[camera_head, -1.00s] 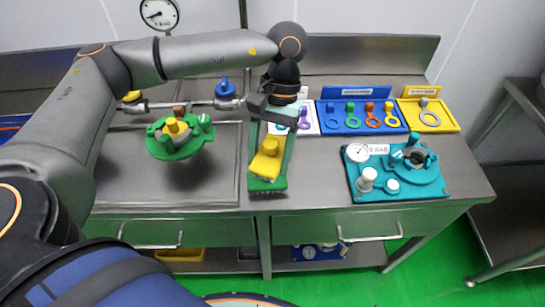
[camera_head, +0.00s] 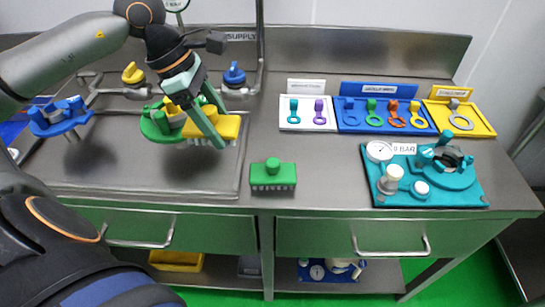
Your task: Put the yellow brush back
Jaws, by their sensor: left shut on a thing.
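The yellow brush (camera_head: 229,129), a flat block with pale bristles below, is between the fingers of my left gripper (camera_head: 210,127). The gripper is shut on it, over the right part of the sunken sink area. I cannot tell how high the brush is above the surface. A green brush (camera_head: 273,175) with a round knob stands upright on the steel counter, right of the sink. My right gripper is not in view.
A green fixture (camera_head: 157,127) and a blue one (camera_head: 60,118) are at the sink, left of the brush. Yellow (camera_head: 132,74) and blue (camera_head: 234,74) valve knobs are behind. A teal gauge plate (camera_head: 385,199) and a blue tray of rings (camera_head: 357,128) occupy the right.

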